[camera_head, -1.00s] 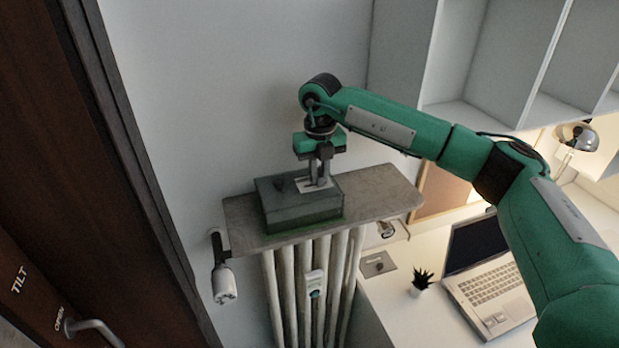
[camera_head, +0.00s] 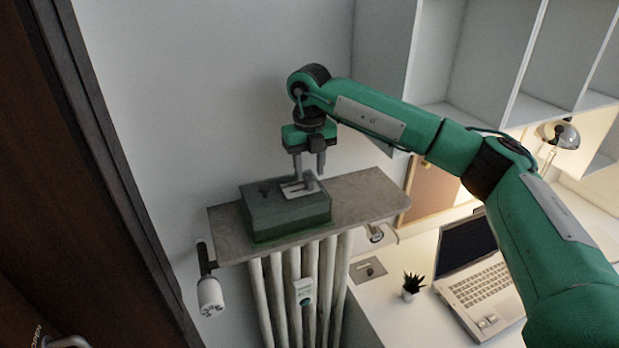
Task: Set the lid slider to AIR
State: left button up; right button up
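A dark green box (camera_head: 287,215) with a lid stands on the shelf above the radiator. On its lid are a light slider plate (camera_head: 297,190) with a dark slot and a small dark knob (camera_head: 264,188) to its left. The slider's own position and any lettering are too small to read. My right gripper (camera_head: 309,178) points down over the slider plate, its two fingers apart with a gap between them. Whether the fingertips touch the slider, I cannot tell. My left gripper is not in view.
The grey stone shelf (camera_head: 365,199) is bare to the right of the box. A white radiator (camera_head: 312,265) with a valve (camera_head: 210,296) is below. A laptop (camera_head: 478,275), a small plant (camera_head: 411,285) and a lamp (camera_head: 560,133) stand on the white desk. A dark door is at left.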

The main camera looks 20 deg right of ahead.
aim_at(310, 178)
notch_tip(310, 178, up, 11)
jog(key=b, duration=0.3)
jog(key=shift+r+b, duration=0.2)
jog(key=shift+b, duration=0.15)
jog(key=shift+f, duration=0.1)
